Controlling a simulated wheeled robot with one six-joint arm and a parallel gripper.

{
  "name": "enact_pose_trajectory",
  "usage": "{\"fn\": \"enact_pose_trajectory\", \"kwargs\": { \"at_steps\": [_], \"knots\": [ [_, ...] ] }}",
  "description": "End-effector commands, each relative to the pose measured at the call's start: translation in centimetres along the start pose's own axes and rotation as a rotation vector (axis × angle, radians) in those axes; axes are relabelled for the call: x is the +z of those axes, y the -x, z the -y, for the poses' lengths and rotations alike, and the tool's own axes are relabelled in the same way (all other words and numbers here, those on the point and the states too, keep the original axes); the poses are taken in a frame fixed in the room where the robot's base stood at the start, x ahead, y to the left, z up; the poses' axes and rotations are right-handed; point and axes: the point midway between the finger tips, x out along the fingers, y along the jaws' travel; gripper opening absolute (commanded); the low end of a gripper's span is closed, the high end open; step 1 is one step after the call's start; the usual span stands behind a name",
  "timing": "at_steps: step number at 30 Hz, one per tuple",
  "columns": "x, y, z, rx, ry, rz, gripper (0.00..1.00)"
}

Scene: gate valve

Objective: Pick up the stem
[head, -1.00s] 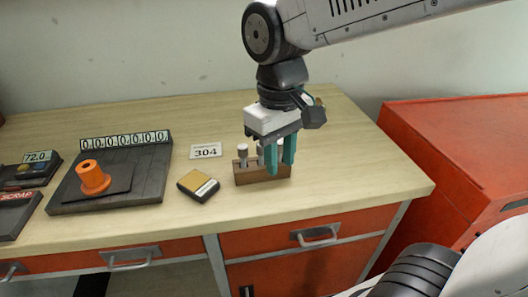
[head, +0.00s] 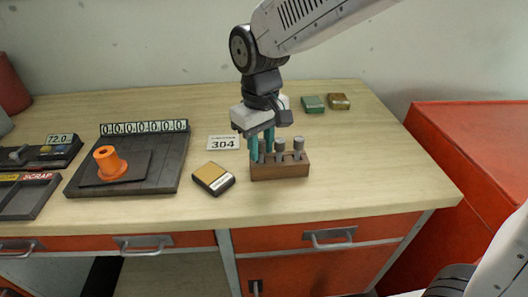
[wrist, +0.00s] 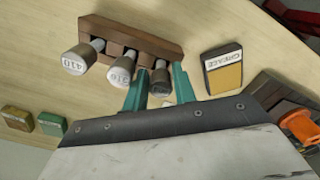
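A wooden block (head: 281,172) holds three upright grey stems with round caps; the block also shows in the wrist view (wrist: 130,37). In the wrist view the caps of two stems read 410 (wrist: 75,64) and 316 (wrist: 121,70). The third stem (wrist: 159,84) is darker, its label unreadable. My gripper (head: 261,157) is over the left end of the block in the head view. Its teal fingers (wrist: 159,72) are apart, one on each side of the third stem. Whether they touch it is unclear. A card reading 304 (head: 223,143) lies behind the block.
A yellow and black grease box (head: 213,178) lies just left of the block. Further left are a dark tray with an orange flanged part (head: 110,163) and a scrap tray (head: 25,197). Green (head: 313,104) and brown (head: 339,101) boxes sit behind. The right tabletop is clear.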

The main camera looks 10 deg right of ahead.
Motion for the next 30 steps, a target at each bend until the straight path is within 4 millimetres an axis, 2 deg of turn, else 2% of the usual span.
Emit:
{"fn": "enact_pose_trajectory", "kwargs": {
  "at_steps": [3,10,13,23,30],
  "knots": [
    [0.0,-0.9,0.1,0.0,0.002,0.0,0.27],
    [-0.1,-1.0,0.2,0.0,0.003,-0.002,0.27],
    [-0.1,-1.0,0.2,0.0,0.003,-0.001,0.0],
    [-0.1,-0.9,0.1,0.0,0.002,-0.002,0.0],
    [-0.1,0.9,0.1,0.0,0.002,-0.004,0.0]
  ]
}}
